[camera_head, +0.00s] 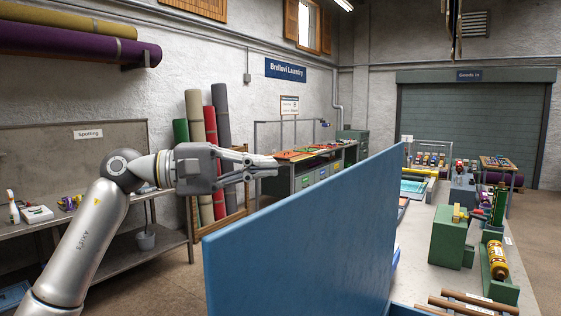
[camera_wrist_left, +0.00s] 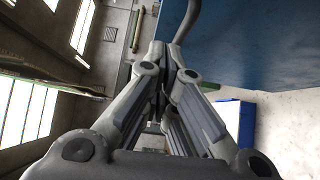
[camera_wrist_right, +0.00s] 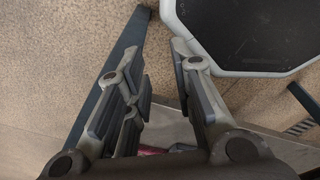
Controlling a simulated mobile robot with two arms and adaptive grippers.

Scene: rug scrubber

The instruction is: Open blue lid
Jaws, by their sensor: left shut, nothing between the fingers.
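The blue lid (camera_head: 310,225) stands raised as a large, steeply tilted panel across the middle of the head view. Its underside edge and hinge are hidden. It also fills the upper right of the left wrist view (camera_wrist_left: 255,45), where a grey curved bar (camera_wrist_left: 187,20) shows beside it.
Right of the lid, a long table (camera_head: 418,240) carries a green machine (camera_head: 450,236), a yellow roller (camera_head: 497,260) and brown rods (camera_head: 475,304). A grey shelf bench (camera_head: 150,250) runs along the left wall. Rolled rugs (camera_head: 221,140) stand behind my left gripper.

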